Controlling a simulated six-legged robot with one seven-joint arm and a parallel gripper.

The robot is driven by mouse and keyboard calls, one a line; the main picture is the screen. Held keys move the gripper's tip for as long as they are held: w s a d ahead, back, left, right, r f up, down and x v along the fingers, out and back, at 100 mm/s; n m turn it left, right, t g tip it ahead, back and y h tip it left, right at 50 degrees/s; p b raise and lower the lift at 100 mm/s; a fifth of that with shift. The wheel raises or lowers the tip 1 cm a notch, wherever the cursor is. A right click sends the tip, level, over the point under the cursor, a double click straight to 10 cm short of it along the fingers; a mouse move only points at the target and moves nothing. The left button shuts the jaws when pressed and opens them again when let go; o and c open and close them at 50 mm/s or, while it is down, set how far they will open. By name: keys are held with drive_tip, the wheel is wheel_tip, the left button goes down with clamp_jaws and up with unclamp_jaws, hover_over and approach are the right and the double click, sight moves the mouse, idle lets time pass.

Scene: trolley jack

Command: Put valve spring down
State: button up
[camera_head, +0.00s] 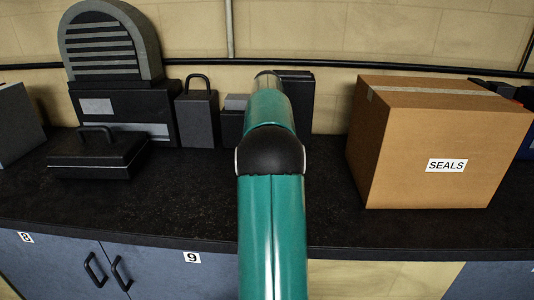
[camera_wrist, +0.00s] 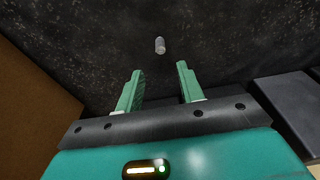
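In the wrist view a small grey cylinder (camera_wrist: 160,45), which looks like the valve spring, is on the dark speckled worktop (camera_wrist: 85,40), beyond my fingertips. Its coils are too small to make out. My gripper (camera_wrist: 160,69) has its two green fingers apart with nothing between them. The cylinder lines up with the gap between the fingers and looks clear of both. In the head view my teal arm reaches over the worktop (camera_head: 190,190). My gripper and the cylinder cannot be made out there.
A cardboard box (camera_head: 430,140) labelled SEALS stands right of my arm. Left are a dark flat case with a handle (camera_head: 98,155), a large louvred unit (camera_head: 110,45) and a dark weight-like block (camera_head: 197,118). Bare worktop lies on both sides of my arm.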

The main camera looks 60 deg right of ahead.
drive_tip(key=w+a+r+n+t, duration=0.1)
drive_tip(key=w+a+r+n, duration=0.15)
drive_tip(key=a, duration=0.85)
drive_tip(key=w+a+r+n+t, duration=0.1)
drive_tip(key=a+r, duration=0.2)
drive_tip(key=a, duration=0.7)
drive_tip(key=w+a+r+n, duration=0.2)
drive_tip(key=a+r, duration=0.1)
drive_tip(key=a, duration=0.8)
drive_tip(key=s+a+f+n+t, duration=0.1)
drive_tip(key=s+a, duration=0.3)
drive_tip(key=a, duration=0.5)
drive_tip(key=s+a+f+n+t, duration=0.1)
drive_tip(key=s+a+n, duration=0.3)
drive_tip(key=a, duration=0.6)
drive_tip(key=shift+s+a+f+y, duration=0.3)
drive_tip(key=shift+s+f+y, duration=0.1)
drive_tip(key=shift+s+f, duration=0.25)
drive_tip(key=s+a+f, duration=0.1)
drive_tip(key=s+a, duration=0.1)
drive_tip(key=s+a+f+n, duration=0.1)
drive_tip(key=s+f, duration=0.1)
drive_tip(key=s+a+f+n, duration=0.1)
drive_tip(key=a, duration=0.1)
drive_tip(key=shift+s+a+f+t+y, duration=0.3)
drive_tip(key=shift+s+f+t+y, duration=0.05)
drive_tip(key=shift+s+t+y, duration=0.05)
